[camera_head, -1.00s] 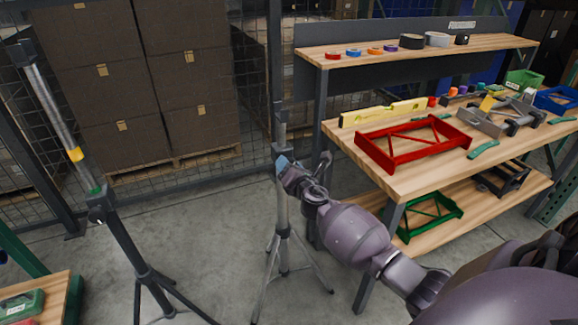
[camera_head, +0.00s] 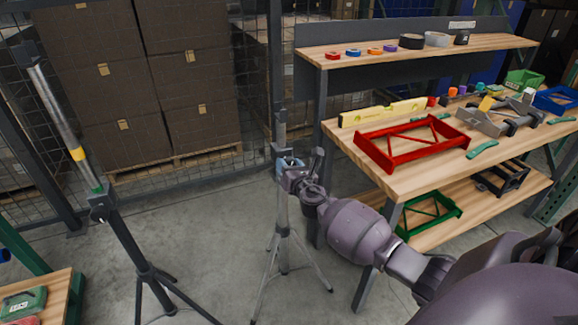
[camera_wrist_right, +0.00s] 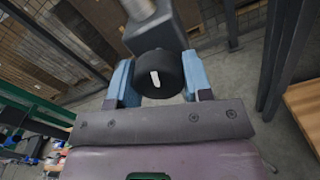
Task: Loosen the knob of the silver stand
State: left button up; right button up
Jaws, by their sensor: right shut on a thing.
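The silver stand (camera_head: 283,225) stands on its tripod legs in front of the mesh fence, left of the workbench. Its black round knob (camera_wrist_right: 159,74), with a white mark on its face, sits between the blue fingertips in the right wrist view. My right gripper (camera_head: 287,164) is shut on the knob, one finger on each side, and in the right wrist view the gripper (camera_wrist_right: 159,84) spans it. In the head view my gripper hides the knob. The stand's collar and tube show just beyond the knob in the wrist view. My left gripper is out of view.
A black stand (camera_head: 127,235) with a yellow-banded pole is at left. The workbench (camera_head: 400,180) at right carries a red frame (camera_head: 410,143) and a yellow level (camera_head: 383,112), near my right forearm. Stacked brown boxes (camera_head: 165,80) are behind the fence. Floor between the stands is clear.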

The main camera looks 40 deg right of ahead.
jog(key=o, duration=0.8)
jog(key=shift+o, duration=0.6)
jog(key=p+v, duration=0.1)
jog(key=v, duration=1)
jog(key=shift+p, duration=0.35)
jog(key=shift+w, duration=0.1)
